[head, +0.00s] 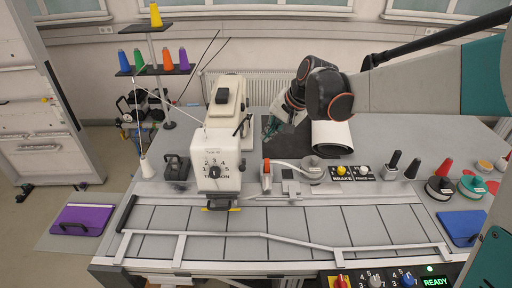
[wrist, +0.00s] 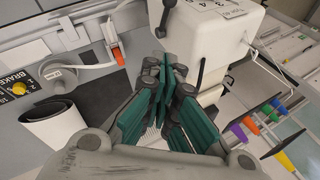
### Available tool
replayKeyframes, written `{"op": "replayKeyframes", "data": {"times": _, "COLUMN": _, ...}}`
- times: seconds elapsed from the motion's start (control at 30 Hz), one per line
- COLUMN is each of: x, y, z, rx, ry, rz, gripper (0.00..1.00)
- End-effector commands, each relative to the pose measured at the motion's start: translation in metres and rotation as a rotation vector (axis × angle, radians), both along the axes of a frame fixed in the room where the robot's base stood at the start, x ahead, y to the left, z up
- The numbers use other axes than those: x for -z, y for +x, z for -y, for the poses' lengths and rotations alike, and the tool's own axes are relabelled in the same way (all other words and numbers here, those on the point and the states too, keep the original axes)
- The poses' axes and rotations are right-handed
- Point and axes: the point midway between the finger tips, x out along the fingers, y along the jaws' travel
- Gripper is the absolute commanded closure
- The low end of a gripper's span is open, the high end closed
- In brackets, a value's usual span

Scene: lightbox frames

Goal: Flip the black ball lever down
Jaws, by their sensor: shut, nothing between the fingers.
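The black ball lever (wrist: 161,31) shows in the wrist view on the side of the white machine (wrist: 212,40), a dark arm with a round ball at its end. In the head view a small dark lever (head: 241,125) shows on the right side of the machine (head: 215,160). My gripper (head: 270,127) has teal fingers and is to the right of the machine in the head view. In the wrist view my gripper (wrist: 165,68) is shut and empty, with its fingertips just below the ball in the picture. I cannot tell whether they touch it.
A white roll (head: 332,137) lies on a dark mat right of my gripper. A red-tipped lever (head: 266,176) and the brake panel (head: 352,172) stand nearer the front. Coloured thread cones (head: 168,58) stand on a rack at the left.

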Motion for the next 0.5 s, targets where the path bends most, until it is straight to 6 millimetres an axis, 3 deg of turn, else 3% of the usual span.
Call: {"op": "replayKeyframes", "data": {"times": 0.5, "x": 0.076, "y": 0.031, "z": -0.035, "rx": -0.002, "ry": 0.000, "rz": 0.000, "gripper": 1.00}}
